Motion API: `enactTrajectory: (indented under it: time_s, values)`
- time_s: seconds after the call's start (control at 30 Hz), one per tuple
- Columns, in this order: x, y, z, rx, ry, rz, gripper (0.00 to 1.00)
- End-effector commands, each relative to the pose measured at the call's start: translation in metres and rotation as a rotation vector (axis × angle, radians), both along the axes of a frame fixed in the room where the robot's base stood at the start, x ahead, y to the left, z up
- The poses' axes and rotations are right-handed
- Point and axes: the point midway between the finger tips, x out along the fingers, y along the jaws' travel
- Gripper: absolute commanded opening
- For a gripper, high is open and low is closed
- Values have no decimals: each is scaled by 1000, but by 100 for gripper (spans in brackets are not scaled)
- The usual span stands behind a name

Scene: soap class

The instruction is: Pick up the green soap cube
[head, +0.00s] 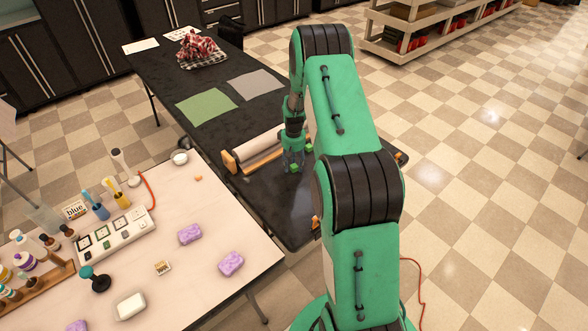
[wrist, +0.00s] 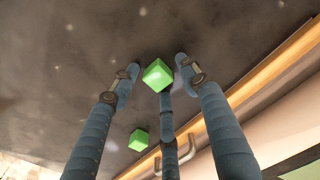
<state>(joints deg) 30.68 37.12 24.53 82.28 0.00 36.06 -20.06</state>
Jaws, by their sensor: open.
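Two green cubes are on the dark table. In the wrist view, one green cube (wrist: 158,74) sits between the spread fingertips of my gripper (wrist: 157,72), with a finger on either side and a third finger below it in the picture. The fingers look apart from it; contact is hard to tell. The other green cube (wrist: 139,140) lies lower in the picture, left of the third finger. In the head view, my gripper (head: 292,158) points down over the table, with one green cube (head: 293,168) at its fingertips and another (head: 308,146) just behind, partly hidden by my arm.
A paper roll on a wooden holder (head: 262,150) stands close left of my gripper. Green and grey sheets lie farther back on the dark table (head: 235,115). A light table (head: 205,205) at left holds purple soaps (head: 231,263), bottles and a labelled tray.

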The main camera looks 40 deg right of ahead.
Motion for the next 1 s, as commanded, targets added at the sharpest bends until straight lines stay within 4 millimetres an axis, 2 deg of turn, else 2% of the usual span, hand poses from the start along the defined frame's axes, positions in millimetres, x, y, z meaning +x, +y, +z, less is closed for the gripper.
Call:
enactTrajectory:
  time_s: [0.17, 0.33, 0.8, 1.0]
  values:
    - [0, 0, 0, 0, 0, 0, 43]
    - [0, 0, 0, 0, 0, 0, 9]
    - [0, 0, 0, 0, 0, 0, 10]
    - [0, 0, 8, 0, 0, 0, 10]
